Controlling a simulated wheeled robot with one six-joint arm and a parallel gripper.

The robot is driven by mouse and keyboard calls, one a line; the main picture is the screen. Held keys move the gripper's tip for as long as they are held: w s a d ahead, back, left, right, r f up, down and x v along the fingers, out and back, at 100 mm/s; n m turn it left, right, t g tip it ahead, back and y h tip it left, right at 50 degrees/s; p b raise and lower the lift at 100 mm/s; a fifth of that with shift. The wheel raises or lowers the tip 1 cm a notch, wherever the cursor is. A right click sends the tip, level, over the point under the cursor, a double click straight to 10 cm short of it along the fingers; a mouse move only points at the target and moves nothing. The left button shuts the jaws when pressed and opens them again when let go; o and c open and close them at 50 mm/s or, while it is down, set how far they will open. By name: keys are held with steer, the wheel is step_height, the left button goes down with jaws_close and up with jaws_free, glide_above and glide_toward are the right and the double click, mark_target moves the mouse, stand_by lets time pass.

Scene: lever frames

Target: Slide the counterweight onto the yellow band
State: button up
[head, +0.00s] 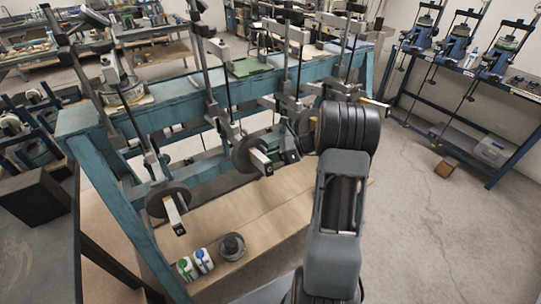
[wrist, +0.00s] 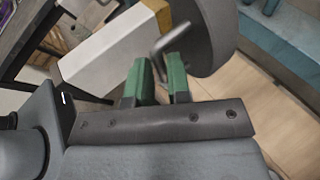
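In the wrist view, the counterweight is a thick grey disc (wrist: 212,38) on a pale lever beam (wrist: 108,50). The yellow band (wrist: 159,13) wraps the beam just left of the disc; I cannot tell whether they touch. A thin bent metal handle (wrist: 158,46) reaches down from the disc side towards my gripper (wrist: 160,82). The green fingers stand apart with a narrow gap, and the handle's lower end is at that gap. I see no clear grip on it. In the head view, my arm hides part of the gripper area.
In the head view, a teal bench frame (head: 180,108) carries several levers with discs, such as one disc (head: 168,200) at left. Bottles (head: 203,261) and a dark round weight (head: 232,246) stand on the wooden shelf (head: 262,215).

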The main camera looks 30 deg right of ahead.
steer(key=b+v, duration=0.1)
steer(key=v, duration=1.2)
steer(key=shift+s+d+r, duration=0.15)
steer(key=shift+d, duration=0.2)
steer(key=s+a+f+n+g+h, duration=0.3)
steer(key=s+f+n+h, duration=0.2)
steer(key=f+n, duration=0.15)
steer(key=s+a+r+n+h, duration=0.2)
steer(key=s+a+r+n, duration=0.1)
steer(key=a+n, duration=0.3)
steer(key=s+a+r+n+t+h, duration=0.1)
steer(key=s+a+r+n+h, duration=0.1)
steer(key=a+n, duration=0.4)
steer(key=s+a+r+n+h, duration=0.3)
steer(key=a+n, duration=0.3)
steer(key=a, duration=0.2)
steer(key=shift+s+a+r+n+t+h, duration=0.15)
steer(key=shift+s+r+n+t+h, duration=0.15)
steer(key=shift+s, duration=0.45)
